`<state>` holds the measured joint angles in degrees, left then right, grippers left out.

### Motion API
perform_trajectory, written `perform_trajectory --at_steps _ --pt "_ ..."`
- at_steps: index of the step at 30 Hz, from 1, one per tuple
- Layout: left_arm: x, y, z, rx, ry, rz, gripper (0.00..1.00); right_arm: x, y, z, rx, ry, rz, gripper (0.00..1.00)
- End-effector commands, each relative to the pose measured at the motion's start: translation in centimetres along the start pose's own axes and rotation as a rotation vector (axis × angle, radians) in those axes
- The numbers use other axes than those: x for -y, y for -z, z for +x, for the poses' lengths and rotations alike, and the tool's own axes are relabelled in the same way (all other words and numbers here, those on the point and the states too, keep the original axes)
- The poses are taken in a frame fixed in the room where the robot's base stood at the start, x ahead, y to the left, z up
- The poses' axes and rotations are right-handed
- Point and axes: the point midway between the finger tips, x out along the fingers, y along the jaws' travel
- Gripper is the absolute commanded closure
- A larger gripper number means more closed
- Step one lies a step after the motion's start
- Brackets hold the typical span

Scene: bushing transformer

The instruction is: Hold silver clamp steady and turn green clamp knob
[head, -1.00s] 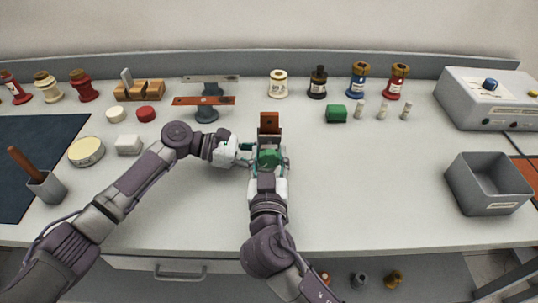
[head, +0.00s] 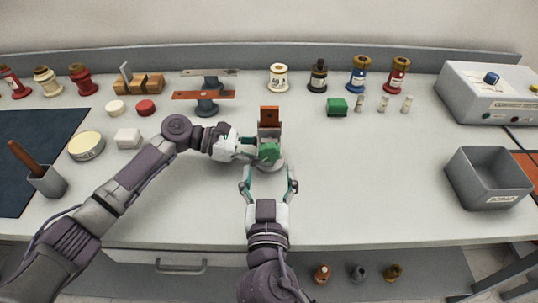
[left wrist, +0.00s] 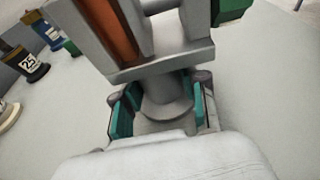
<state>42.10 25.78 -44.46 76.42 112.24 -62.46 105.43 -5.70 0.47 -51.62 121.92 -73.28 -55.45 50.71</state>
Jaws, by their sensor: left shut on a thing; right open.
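The silver clamp (head: 270,129) stands upright on the table with a brown copper-coloured bar (head: 269,114) in its top. It also shows close up in the left wrist view (left wrist: 165,98). The green clamp knob (head: 269,152) is on its near side; a green edge of it (left wrist: 232,8) shows at the top of the left wrist view. My left gripper (left wrist: 163,112) is shut on the clamp's round stem, just above its base. My right gripper (head: 269,186) is open and empty, on the near side of the knob and apart from it.
A green block (head: 337,106) and small bottles stand behind to the right. A grey bin (head: 488,178) and a control box (head: 490,95) are at the far right. A stand with bars (head: 207,103) is behind to the left. The table front right is clear.

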Motion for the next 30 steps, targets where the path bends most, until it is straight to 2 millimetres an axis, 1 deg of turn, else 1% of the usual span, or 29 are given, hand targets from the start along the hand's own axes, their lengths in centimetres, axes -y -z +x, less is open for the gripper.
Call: perform_trajectory --at_steps 1,3,6,9,13,22,23,26,29,30 --pt "0.0 0.0 0.0 0.000 -0.001 0.000 0.77 0.0 -0.2 -1.2 0.005 0.002 0.000 0.27" --pt "0.0 0.0 0.0 0.000 0.000 0.000 0.77 0.0 -0.1 -2.5 0.004 0.001 0.001 0.27" --pt "0.0 0.0 0.0 0.000 0.000 0.000 0.77 0.0 -0.1 -3.9 0.003 0.000 -0.002 0.27" --pt "0.0 0.0 0.0 0.000 0.000 0.001 0.77 0.0 -0.1 -4.8 0.001 0.000 -0.001 0.27" --pt "0.0 0.0 0.0 0.000 0.000 0.001 0.77 0.0 0.0 -5.2 0.000 0.000 -0.001 0.27" --pt "0.0 0.0 0.0 0.000 0.000 0.001 0.77 0.1 0.2 -5.1 -0.010 0.006 -0.002 0.27" --pt "0.0 0.0 0.0 0.000 0.000 0.001 0.77 0.3 0.4 -5.0 -0.021 0.015 -0.004 0.27" --pt "0.0 0.0 0.0 0.000 0.000 0.000 0.77 1.8 2.2 -4.3 -0.107 0.079 -0.018 0.27" --pt "0.0 0.0 0.0 0.000 0.001 0.001 0.77 4.7 5.3 -3.4 -0.269 0.208 -0.055 0.27" --pt "0.0 0.0 0.0 0.000 0.001 0.001 0.77 6.2 6.8 -3.3 -0.351 0.277 -0.078 0.27"
